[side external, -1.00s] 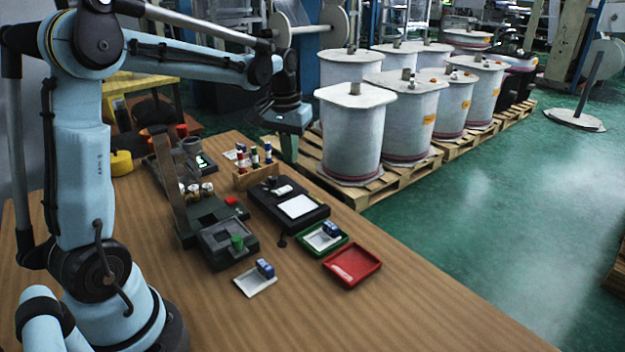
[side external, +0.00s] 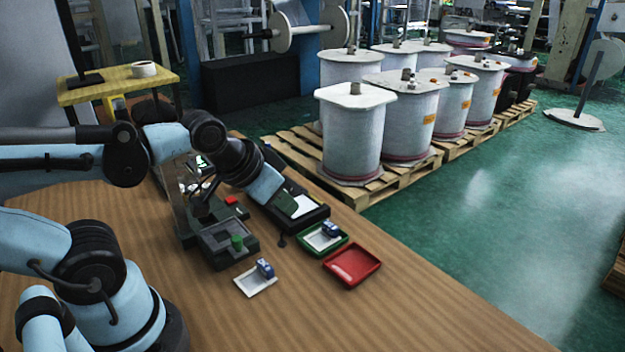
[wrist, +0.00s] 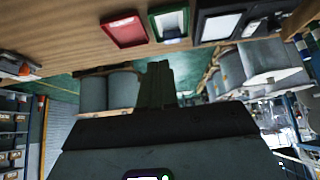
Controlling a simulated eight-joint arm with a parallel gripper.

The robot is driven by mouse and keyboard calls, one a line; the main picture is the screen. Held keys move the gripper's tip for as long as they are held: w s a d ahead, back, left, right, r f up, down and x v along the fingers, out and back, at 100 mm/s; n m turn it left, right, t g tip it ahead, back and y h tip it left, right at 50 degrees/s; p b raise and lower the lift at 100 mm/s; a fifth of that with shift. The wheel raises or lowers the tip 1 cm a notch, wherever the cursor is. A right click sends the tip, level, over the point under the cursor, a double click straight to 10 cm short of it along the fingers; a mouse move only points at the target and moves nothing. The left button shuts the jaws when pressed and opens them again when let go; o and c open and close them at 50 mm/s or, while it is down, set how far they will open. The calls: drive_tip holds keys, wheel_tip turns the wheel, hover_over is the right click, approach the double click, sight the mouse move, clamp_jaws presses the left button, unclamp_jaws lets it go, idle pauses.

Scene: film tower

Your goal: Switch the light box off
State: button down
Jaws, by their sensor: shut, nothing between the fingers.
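The light box (side external: 317,218) is a black case with a white panel (side external: 303,208), standing on the table behind the green tray. My gripper (side external: 290,206) is shut and empty, low in front of the light box, and covers part of it. I cannot tell whether it touches the box. The far end of the box is hidden by my arm, and I cannot make out its switch. In the wrist view the bright white panel (wrist: 220,27) shows at the top right, and my shut fingers (wrist: 157,72) point up the middle, apart from the panel in that picture.
The green tray (side external: 312,250) holds a small blue item. A red tray (side external: 352,266) lies nearer, and a white tray (side external: 250,289) with another blue item is to the left. A dark device with a green knob (side external: 237,242) stands beside them. The table's front right is clear.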

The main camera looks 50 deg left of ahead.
idle(0.3)
drive_tip(key=w+a+r+g, duration=0.2)
drive_tip(key=w+a, duration=0.3)
drive_tip(key=a, duration=0.4)
drive_tip(key=w+a+r+g, duration=0.2)
drive_tip(key=w+a+g, duration=0.3)
drive_tip(key=a, duration=0.4)
drive_tip(key=shift+w+a+r, duration=0.2)
drive_tip(key=shift+a+r, duration=0.2)
drive_tip(key=shift+f, duration=0.1)
wheel_tip(320, 180, down, 14)
drive_tip(key=shift+r, duration=0.1)
idle(0.4)
